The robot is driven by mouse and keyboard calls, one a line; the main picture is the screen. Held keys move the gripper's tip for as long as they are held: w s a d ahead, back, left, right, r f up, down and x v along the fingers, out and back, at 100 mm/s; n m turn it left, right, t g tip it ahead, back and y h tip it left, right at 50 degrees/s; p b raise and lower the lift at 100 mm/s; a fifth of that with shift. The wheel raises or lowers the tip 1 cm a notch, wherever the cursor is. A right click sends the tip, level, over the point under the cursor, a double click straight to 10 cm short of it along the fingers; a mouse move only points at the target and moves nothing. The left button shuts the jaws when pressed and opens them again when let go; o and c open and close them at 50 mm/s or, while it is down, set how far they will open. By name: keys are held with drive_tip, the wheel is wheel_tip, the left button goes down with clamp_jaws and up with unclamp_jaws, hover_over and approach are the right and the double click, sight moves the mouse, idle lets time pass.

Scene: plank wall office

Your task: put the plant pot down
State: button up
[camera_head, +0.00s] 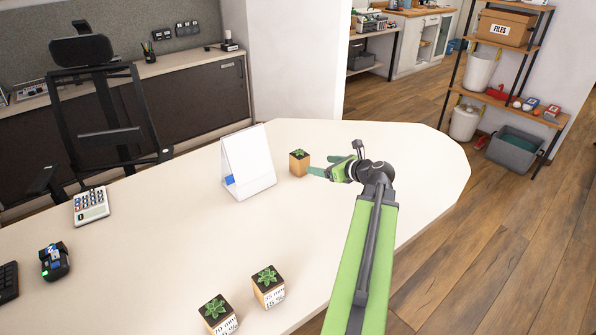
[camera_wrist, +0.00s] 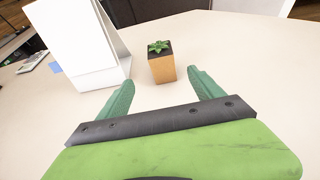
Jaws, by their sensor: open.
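A small square plant pot (camera_head: 299,164) with orange-brown sides and a green succulent stands upright on the white table (camera_head: 400,165), just right of a white tent-shaped card stand. My gripper (camera_head: 318,166) is close to the pot's right side in the head view. In the wrist view the pot (camera_wrist: 161,66) stands ahead of my open gripper (camera_wrist: 160,85), beyond the fingertips and nearer the right finger. No finger appears to touch it, and nothing is between the fingers.
The card stand (camera_head: 247,163) is close beside the pot, left of my gripper. Two similar potted plants stand near the front edge, one (camera_head: 268,287) and another (camera_head: 218,314). A calculator (camera_head: 91,205) and a small dark device (camera_head: 55,262) lie left. The table's right end is clear.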

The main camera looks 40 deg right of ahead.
sight(305, 162)
drive_tip(key=b+x, duration=0.1)
drive_tip(key=x, duration=0.2)
drive_tip(key=b+x, duration=0.2)
drive_tip(key=x, duration=0.2)
drive_tip(key=b+x, duration=0.1)
drive_tip(key=x, duration=0.3)
drive_tip(key=shift+w+d+f+b, duration=0.15)
drive_tip(key=shift+d+b, duration=0.15)
drive_tip(key=shift+w, duration=0.25)
drive_tip(key=b+x, duration=0.2)
drive_tip(key=x, duration=0.3)
drive_tip(key=shift+w+f, duration=0.1)
drive_tip(key=shift+f, duration=0.2)
drive_tip(key=shift+r, duration=0.1)
drive_tip(key=shift+c, duration=0.5)
clamp_jaws()
